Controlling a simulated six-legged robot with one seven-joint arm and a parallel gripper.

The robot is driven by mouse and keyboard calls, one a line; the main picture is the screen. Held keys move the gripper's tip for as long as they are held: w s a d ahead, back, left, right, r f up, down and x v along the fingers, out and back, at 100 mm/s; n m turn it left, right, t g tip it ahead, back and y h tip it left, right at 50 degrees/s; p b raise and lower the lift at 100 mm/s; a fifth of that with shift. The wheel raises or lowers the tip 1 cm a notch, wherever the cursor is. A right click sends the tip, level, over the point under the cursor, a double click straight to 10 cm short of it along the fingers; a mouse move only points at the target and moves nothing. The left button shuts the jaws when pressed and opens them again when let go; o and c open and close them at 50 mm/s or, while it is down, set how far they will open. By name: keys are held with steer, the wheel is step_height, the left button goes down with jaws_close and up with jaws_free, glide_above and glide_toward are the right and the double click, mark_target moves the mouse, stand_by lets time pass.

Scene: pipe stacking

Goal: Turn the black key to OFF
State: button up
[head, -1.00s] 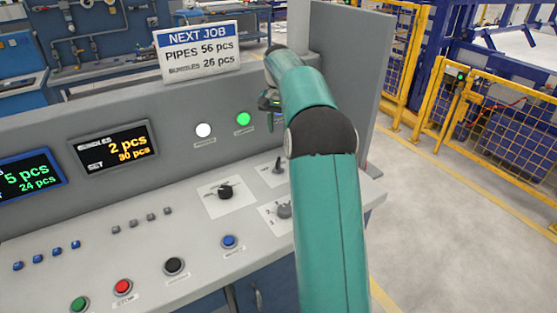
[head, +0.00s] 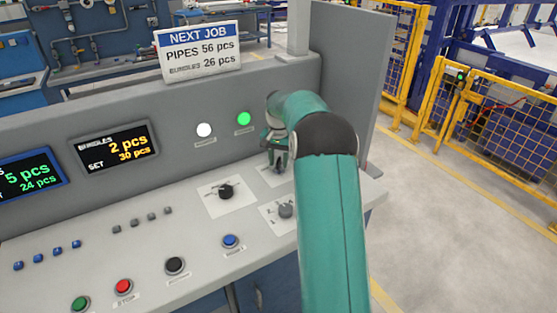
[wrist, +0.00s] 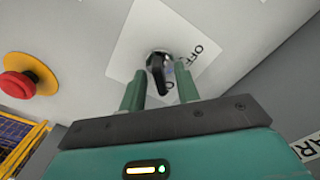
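The black key (wrist: 157,72) sits in a round metal lock on a white plate (wrist: 128,52) in the wrist view. The letters OFF show to its right, and another label, partly hidden, lies just below the key. My gripper (wrist: 161,80) is open, with one green finger on each side of the key and a gap on both sides. In the head view my gripper (head: 277,153) is at the back right of the console, over a white plate, and hides the key there.
A red emergency button (wrist: 18,84) is left of the key in the wrist view. In the head view a black selector knob (head: 226,192) and a grey selector (head: 286,211) are close by. The console's upright panel (head: 180,150) stands behind my gripper.

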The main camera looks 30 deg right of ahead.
jaws_close()
steer(key=shift+n, duration=0.3)
steer(key=n, duration=0.3)
steer(key=shift+n, duration=0.3)
steer(key=n, duration=0.9)
steer(key=shift+n, duration=2.3)
